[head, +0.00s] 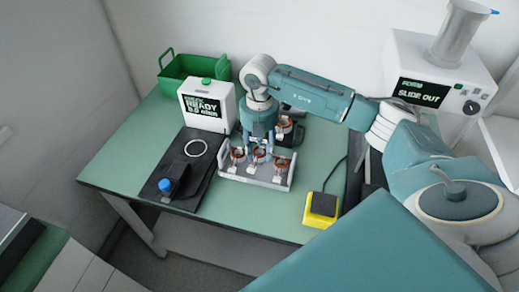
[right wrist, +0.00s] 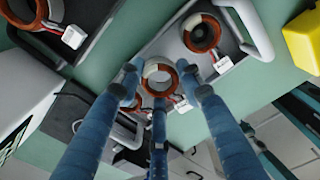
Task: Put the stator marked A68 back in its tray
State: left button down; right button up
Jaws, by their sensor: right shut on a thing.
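My right gripper (head: 259,146) points down over the grey tray (head: 229,177) near the middle of the table. In the right wrist view its blue fingers (right wrist: 162,88) are shut around a stator (right wrist: 158,68), a copper-coloured and white ring. Its label is too small or covered to read, so I cannot tell whether it is A68. Whether it touches the tray is unclear. Other stators with white tags stand in the grey tray, one at its left (head: 237,156) and one at its right (head: 280,161). My left gripper is out of view.
Behind the grey tray is a dark tray (head: 297,139) with a stator (head: 285,124). A yellow box (head: 320,207) stands front right.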

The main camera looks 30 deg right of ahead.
jog(key=shift+f+b, duration=0.4)
jog(key=shift+f, duration=0.35)
jog(key=shift+f, duration=0.2)
jog(key=o, duration=1.1)
jog(key=shift+r, duration=0.2)
jog(key=shift+r+p, duration=1.75)
jog(key=shift+r, duration=0.6)
jog(key=shift+o, duration=0.5)
jog(key=o, duration=0.5)
jog(key=shift+c, duration=0.2)
